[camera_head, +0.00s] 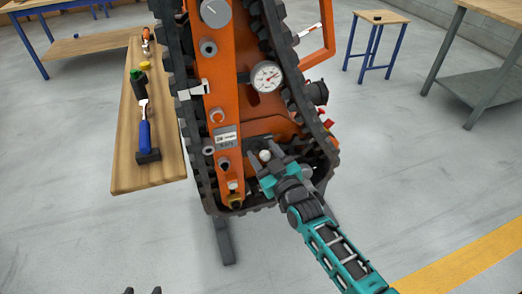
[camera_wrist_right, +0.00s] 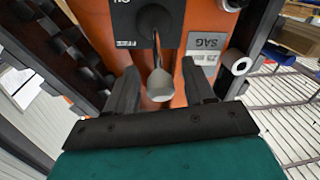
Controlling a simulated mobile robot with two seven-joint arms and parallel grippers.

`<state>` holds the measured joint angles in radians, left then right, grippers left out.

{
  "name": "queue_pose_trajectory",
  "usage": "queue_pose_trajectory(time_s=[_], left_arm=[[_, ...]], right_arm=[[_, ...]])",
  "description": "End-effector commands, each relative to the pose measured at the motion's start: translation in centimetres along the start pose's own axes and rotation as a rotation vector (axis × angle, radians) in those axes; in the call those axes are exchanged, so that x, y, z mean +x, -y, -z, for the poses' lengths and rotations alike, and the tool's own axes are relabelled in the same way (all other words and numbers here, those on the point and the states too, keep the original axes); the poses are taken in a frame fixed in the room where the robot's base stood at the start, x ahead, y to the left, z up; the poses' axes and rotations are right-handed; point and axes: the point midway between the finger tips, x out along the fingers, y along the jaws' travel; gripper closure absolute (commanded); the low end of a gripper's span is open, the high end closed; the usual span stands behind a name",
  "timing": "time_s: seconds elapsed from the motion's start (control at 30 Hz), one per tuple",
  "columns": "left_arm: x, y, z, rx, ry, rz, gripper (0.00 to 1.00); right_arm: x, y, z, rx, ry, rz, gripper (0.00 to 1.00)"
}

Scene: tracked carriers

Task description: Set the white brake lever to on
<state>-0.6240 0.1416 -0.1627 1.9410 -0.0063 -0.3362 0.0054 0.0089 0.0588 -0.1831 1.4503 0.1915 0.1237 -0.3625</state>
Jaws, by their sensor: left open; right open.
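The white brake lever (camera_wrist_right: 160,84) hangs from a dark pivot on a black plate (camera_wrist_right: 124,28) on the orange carrier side. Its rounded end points toward the bottom of the right wrist view. In the head view its pale tip (camera_head: 265,155) shows low on the carrier. My right gripper (camera_head: 266,162) is open around the lever tip, with one finger on each side and visible gaps in the wrist view (camera_wrist_right: 159,72). Lettering at the plate's top edge is partly cut off. Only two dark fingertips of my left gripper (camera_head: 142,291) show at the bottom edge, spread apart.
The tracked carrier (camera_head: 222,85) stands upright with black tracks on both sides. A round gauge (camera_head: 266,77), knobs and several fittings are on it. A wooden bench (camera_head: 128,150) with tools stands to the left. A plate marked SAG (camera_wrist_right: 205,45) is beside the lever.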

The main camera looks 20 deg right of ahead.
Motion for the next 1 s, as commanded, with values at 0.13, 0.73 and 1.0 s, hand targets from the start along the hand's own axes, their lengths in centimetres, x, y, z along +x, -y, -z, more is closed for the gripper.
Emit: queue_pose_trajectory(time_s=[0.13,0.73,1.0], left_arm=[[0.2,0.0,-0.3,0.000,0.003,0.000,0.47],[0.1,-0.1,-0.2,0.001,0.003,-0.003,0.47],[0.1,-0.1,-0.2,0.001,0.001,-0.003,0.47]], right_arm=[[1.5,0.1,-0.1,0.002,0.000,0.000,0.47],[2.1,0.0,0.0,0.001,0.001,0.000,0.66],[2.0,0.0,0.0,0.001,0.001,0.000,0.92]])
